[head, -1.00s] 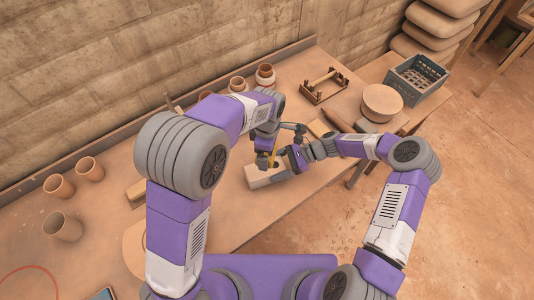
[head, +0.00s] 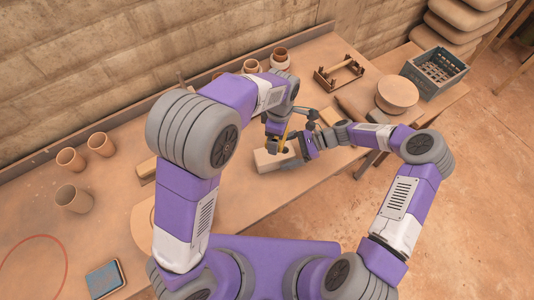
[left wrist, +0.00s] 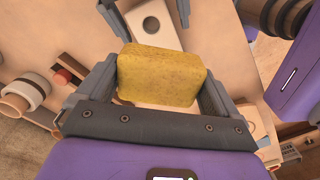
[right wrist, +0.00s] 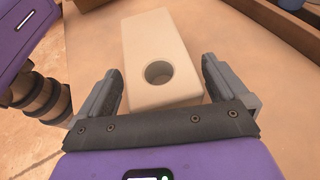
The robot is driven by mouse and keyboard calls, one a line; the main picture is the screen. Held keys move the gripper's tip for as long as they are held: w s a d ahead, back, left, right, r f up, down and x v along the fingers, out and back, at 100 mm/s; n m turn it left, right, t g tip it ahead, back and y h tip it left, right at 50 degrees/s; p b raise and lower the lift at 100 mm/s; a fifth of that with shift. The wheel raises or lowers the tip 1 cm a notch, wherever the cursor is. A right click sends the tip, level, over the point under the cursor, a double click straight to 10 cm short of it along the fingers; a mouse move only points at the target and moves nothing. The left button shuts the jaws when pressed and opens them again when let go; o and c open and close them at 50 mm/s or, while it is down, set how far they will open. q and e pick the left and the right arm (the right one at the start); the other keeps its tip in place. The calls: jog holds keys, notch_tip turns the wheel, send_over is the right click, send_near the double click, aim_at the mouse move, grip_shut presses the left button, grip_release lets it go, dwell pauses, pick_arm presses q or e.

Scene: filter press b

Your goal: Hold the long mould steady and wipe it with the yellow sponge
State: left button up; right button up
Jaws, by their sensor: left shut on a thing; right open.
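The long mould (head: 266,161) is a cream block lying on the workbench in the head view. In the right wrist view the mould (right wrist: 153,50) shows a round hole near its closer end. My right gripper (right wrist: 165,85) is open, its fingers on either side of that end, apart from the block as far as I can see. My left gripper (left wrist: 158,85) is shut on the yellow sponge (left wrist: 160,75), held over the mould (left wrist: 152,20). The sponge hides part of what lies below. In the head view the arms partly hide both grippers.
Clay cups (head: 73,198) stand at the bench's left, and pots (head: 279,58) by the back wall. A wooden rack (head: 338,72), a round clay disc (head: 397,94) and a grey crate (head: 434,72) are to the right. A blue-grey pad (head: 104,278) lies at the front left.

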jog(key=v, duration=1.2)
jog(key=shift+a, duration=0.1)
